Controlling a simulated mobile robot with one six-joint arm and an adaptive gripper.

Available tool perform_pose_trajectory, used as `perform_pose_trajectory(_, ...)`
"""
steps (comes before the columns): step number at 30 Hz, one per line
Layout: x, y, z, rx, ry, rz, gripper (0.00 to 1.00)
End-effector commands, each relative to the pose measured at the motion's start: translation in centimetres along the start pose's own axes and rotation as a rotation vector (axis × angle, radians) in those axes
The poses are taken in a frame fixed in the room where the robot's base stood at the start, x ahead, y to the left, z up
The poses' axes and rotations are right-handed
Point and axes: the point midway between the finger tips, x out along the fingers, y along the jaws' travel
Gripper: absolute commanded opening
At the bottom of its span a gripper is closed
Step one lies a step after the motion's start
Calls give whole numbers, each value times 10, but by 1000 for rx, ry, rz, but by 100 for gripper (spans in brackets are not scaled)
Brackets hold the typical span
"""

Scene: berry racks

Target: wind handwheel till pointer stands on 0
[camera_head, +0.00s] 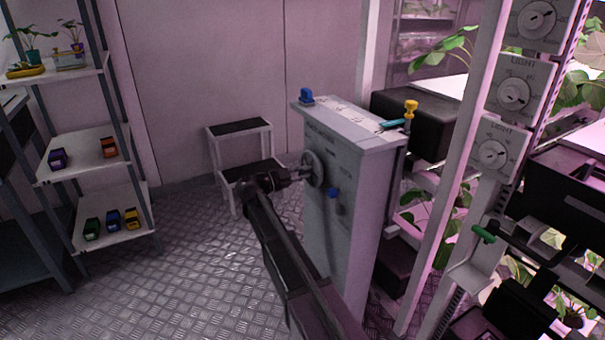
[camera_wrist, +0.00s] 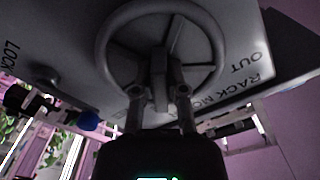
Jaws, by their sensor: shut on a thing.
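The grey handwheel (camera_head: 315,170) is on the side of a pale cabinet (camera_head: 345,215). In the wrist view its round rim (camera_wrist: 222,48) and spokes fill the top middle. My gripper (camera_head: 291,175) reaches it from the left. In the wrist view my gripper (camera_wrist: 160,88) is shut on a grip of the handwheel at the lower part of the ring, and the fingers partly hide it. A pale strip with small marks (camera_head: 345,117) lies on the cabinet top. I cannot make out a pointer or a 0 in either view.
A step stool (camera_head: 240,129) stands behind. Shelves (camera_head: 88,82) are left, plant racks right. The floor (camera_head: 190,270) at left is clear.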

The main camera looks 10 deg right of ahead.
Motion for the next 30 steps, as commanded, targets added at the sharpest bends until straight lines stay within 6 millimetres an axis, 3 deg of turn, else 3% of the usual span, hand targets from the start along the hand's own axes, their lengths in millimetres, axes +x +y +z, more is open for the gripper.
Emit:
perform_pose_trajectory(1, 2, 2, -1, 0, 3, 5, 26)
perform_pose_trajectory(3, 2, 2, -1, 0, 3, 5, 47)
perform_pose_trajectory(4, 1, 2, -1, 0, 3, 4, 51)
perform_pose_trajectory(20, -5, 0, 0, -1, 0, 1, 51)
perform_pose_trajectory(30, -43, 0, 0, -1, 0, 0, 51)
